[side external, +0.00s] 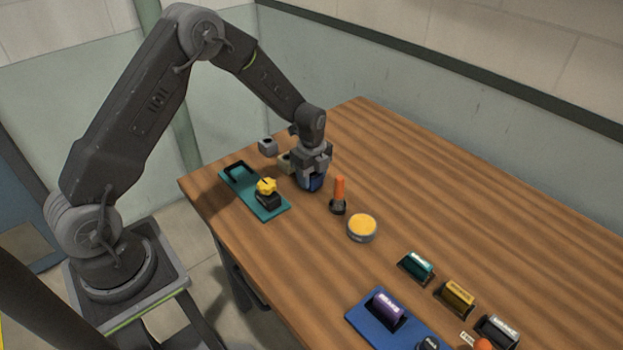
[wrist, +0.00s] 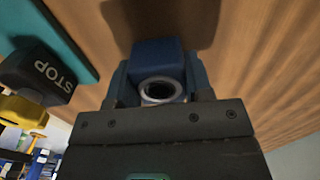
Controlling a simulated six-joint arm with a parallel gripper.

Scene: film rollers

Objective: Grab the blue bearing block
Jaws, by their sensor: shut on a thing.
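The blue bearing block (wrist: 158,58) sits between my gripper's fingers in the wrist view, with its round metal ring facing the camera. In the side view the blue block (side external: 313,183) shows under my gripper (side external: 312,172), low over the wooden table, near the teal plate. My gripper (wrist: 157,84) is shut on the block. I cannot tell for sure whether the block touches the table. Its lower parts are partly hidden by the fingers.
A teal plate (side external: 272,209) with a yellow-topped stop switch (side external: 267,190) is close on the left. Beige (side external: 286,162) and grey (side external: 268,146) blocks stand behind. An orange-handled tool (side external: 339,194) and a yellow-topped tin (side external: 362,227) are to the right. Rollers and a blue plate (side external: 362,313) lie in front.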

